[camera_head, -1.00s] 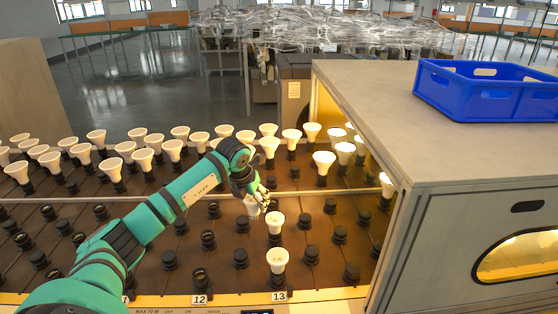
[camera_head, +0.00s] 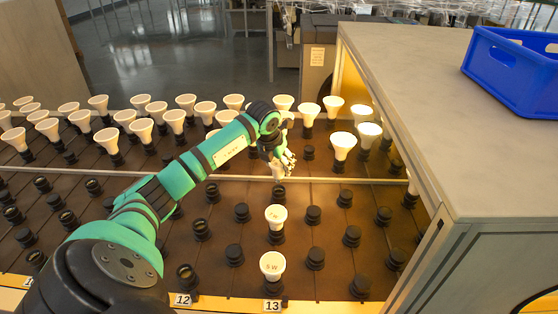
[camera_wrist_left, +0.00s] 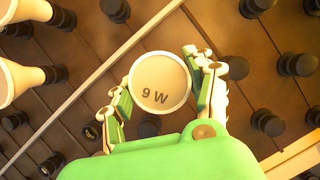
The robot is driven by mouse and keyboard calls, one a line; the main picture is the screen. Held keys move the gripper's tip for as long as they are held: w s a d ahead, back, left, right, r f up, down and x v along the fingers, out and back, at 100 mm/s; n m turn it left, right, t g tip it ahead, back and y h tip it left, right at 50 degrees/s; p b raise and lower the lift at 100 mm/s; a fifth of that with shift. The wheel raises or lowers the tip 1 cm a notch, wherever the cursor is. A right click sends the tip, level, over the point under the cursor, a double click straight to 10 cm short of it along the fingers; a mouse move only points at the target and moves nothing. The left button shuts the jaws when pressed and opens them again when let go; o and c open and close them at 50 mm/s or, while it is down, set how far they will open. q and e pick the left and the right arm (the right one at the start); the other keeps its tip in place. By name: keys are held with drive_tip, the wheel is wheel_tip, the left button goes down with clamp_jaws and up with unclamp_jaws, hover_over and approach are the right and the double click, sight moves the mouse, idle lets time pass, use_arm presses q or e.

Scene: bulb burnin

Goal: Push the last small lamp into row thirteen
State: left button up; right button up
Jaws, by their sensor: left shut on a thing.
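My left gripper (camera_head: 280,166) is shut on a small white lamp (camera_wrist_left: 160,82) marked "9 W", with a finger on each side of it in the left wrist view. In the head view the gripper is just behind the two white lamps in row thirteen, and its fingers mostly hide the held lamp. The nearest lamp (camera_head: 272,264), marked "W", and the one behind it (camera_head: 275,214) stand upright in black sockets behind the "13" label (camera_head: 272,305). I cannot tell whether the held lamp's base touches a socket. My right gripper is not in view.
Empty black sockets (camera_head: 316,258) flank the row on both sides. A thin rail (camera_head: 340,181) crosses the board. White lamps (camera_head: 343,144) stand beyond it. A grey cabinet (camera_head: 430,110) with a blue crate (camera_head: 515,70) on top borders the right side.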

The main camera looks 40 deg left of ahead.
sight(278, 175)
use_arm(q)
drive_tip(key=shift+f+b, duration=0.3)
drive_tip(key=shift+f, duration=0.45)
drive_tip(key=shift+w+f, duration=0.1)
drive_tip(key=shift+f, duration=0.05)
drive_tip(key=shift+f+b, duration=1.35)
drive_tip(key=shift+f, duration=0.4)
drive_tip(key=o, duration=1.3)
drive_tip(key=shift+c, duration=0.2)
drive_tip(key=shift+r, duration=0.3)
drive_tip(key=v, duration=1.1)
drive_tip(key=shift+s+r, duration=0.15)
drive_tip(key=shift+s, duration=0.15)
